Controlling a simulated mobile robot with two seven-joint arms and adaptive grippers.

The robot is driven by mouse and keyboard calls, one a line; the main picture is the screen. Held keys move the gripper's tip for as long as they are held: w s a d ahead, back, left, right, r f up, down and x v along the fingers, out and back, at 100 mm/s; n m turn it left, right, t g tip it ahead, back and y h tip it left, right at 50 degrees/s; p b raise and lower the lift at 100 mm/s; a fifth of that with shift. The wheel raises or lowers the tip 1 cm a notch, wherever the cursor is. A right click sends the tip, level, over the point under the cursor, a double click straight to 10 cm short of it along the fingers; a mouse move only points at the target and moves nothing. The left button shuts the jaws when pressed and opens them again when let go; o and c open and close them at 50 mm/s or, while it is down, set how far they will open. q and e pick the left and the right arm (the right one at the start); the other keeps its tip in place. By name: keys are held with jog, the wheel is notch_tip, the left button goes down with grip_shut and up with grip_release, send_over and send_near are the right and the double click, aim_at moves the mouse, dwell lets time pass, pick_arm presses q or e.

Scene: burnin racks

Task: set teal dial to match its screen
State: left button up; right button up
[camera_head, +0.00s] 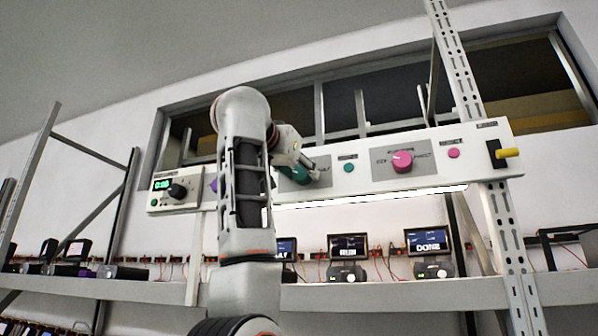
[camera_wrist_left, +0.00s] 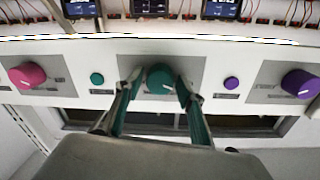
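The teal dial (camera_wrist_left: 160,79) is on the white control panel, between the fingers of my left gripper (camera_wrist_left: 160,84) in the left wrist view. The fingers stand apart on either side of it; I see no clear contact. In the head view my left gripper (camera_head: 303,171) is in front of the teal dial (camera_head: 298,174), hiding part of it and its left label. A label ending in "ULT" shows at its right. Below are a screen ending in "AY" (camera_head: 287,246), one with unclear text (camera_head: 348,246) and one reading "DONE" (camera_head: 430,239). Which belongs to the teal dial is unclear. My right gripper is not in view.
A pink dial (camera_head: 402,161) and a yellow-handled switch (camera_head: 508,153) are on the panel's right. A purple dial (camera_wrist_left: 299,83) is on the other side. A box with a green display (camera_head: 162,184) is at left.

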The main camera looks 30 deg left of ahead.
pick_arm(q)
jog(key=c, duration=0.6)
jog(key=shift+c, duration=0.2)
jog(key=shift+m, duration=0.3)
jog(key=m+b, duration=0.1)
jog(key=m, duration=0.1)
jog(key=shift+m, duration=0.3)
jog(key=m, duration=0.3)
jog(key=shift+m, duration=0.4)
jog(key=shift+m+b, duration=0.35)
jog(key=shift+m, duration=0.45)
